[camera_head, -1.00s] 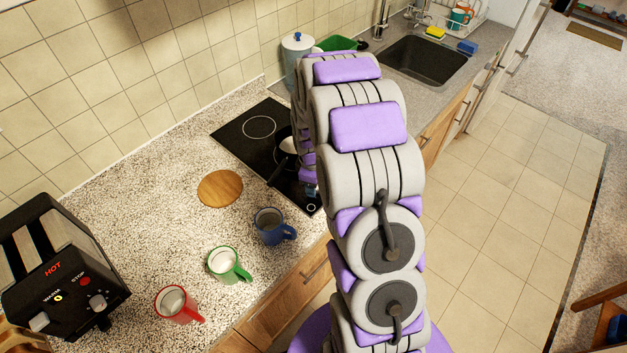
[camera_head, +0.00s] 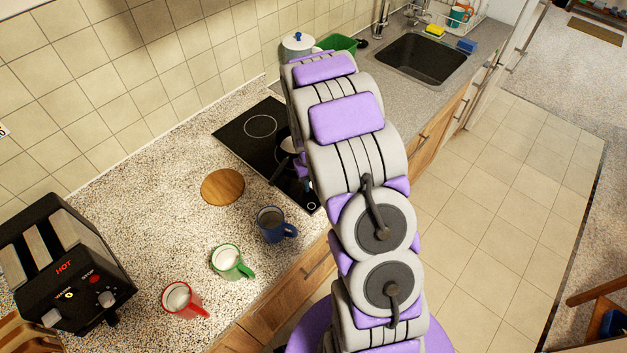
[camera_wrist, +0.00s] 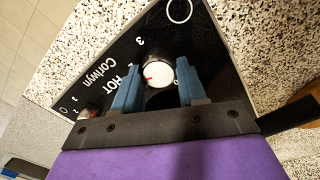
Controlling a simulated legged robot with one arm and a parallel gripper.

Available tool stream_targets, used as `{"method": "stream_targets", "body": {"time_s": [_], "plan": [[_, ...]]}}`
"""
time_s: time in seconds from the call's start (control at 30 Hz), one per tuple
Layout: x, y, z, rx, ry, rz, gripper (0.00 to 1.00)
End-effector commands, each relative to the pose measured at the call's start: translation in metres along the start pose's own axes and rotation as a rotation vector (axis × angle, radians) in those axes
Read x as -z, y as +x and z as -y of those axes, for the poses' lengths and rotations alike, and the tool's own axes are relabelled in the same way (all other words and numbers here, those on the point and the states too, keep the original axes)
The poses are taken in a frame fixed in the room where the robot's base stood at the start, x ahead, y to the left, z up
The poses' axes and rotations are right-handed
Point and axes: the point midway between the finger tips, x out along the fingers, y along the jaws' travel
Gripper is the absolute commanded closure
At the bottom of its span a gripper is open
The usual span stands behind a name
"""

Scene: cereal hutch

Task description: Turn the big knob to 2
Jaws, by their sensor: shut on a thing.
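In the wrist view, the big knob (camera_wrist: 159,73) is round and white with a red mark. It sits on the black hob panel (camera_wrist: 185,45) between the two blue fingers of my gripper (camera_wrist: 161,78). My gripper is shut on this knob. The red mark points left in the picture, toward the left finger. A printed 3 shows above and left of the knob; the left finger hides part of the dial, so I cannot read the set number.
A smaller knob (camera_wrist: 88,113) is on the same panel. A pan (camera_head: 287,147) is on the hob (camera_head: 252,137). Blue (camera_head: 271,224), green (camera_head: 228,261) and red (camera_head: 180,299) mugs, a round wooden board (camera_head: 223,187) and a black toaster (camera_head: 69,263) stand on the counter.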

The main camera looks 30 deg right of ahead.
Motion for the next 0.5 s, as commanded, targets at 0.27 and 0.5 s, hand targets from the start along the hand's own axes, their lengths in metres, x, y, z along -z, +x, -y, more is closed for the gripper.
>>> {"method": "stream_targets", "body": {"time_s": [0.27, 0.5], "plan": [[0.004, -0.0021, -0.0009, -0.001, 0.156, -0.002, 0.89], [0.0042, -0.0021, -0.0009, 0.0, 0.219, 0.0, 0.9]]}}
